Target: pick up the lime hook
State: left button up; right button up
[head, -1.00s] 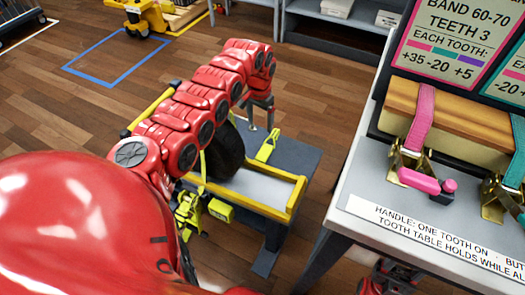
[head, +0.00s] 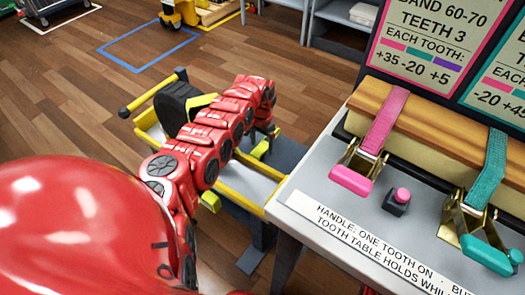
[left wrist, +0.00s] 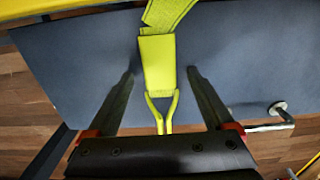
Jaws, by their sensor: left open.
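The lime hook (left wrist: 162,108) is a bent lime wire loop on a lime sleeve and strap (left wrist: 158,62), lying over a dark grey surface. In the left wrist view it sits between the two fingers of my open left gripper (left wrist: 161,76), with a gap on each side. In the head view the lime piece (head: 261,149) shows just below my left gripper (head: 265,132), at the stand beside the bench; the arm and gripper hide part of it. I cannot tell whether the fingers touch the surface. My right gripper is not in view.
A yellow-edged stand (head: 240,187) with a dark wheel-like part is partly behind my left arm. The grey bench (head: 330,110) at right bears pink (head: 350,180) and teal (head: 485,254) ratchet handles. A metal fitting (left wrist: 280,110) is right of the hook.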

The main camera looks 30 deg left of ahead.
aim_at(262, 147)
pick_arm(q)
jog(key=shift+f, duration=0.5)
jog(key=shift+r, duration=0.2)
jog(key=shift+w, duration=0.1)
grip_shut()
notch_tip(262, 147, up, 10)
jog(key=p, duration=0.4)
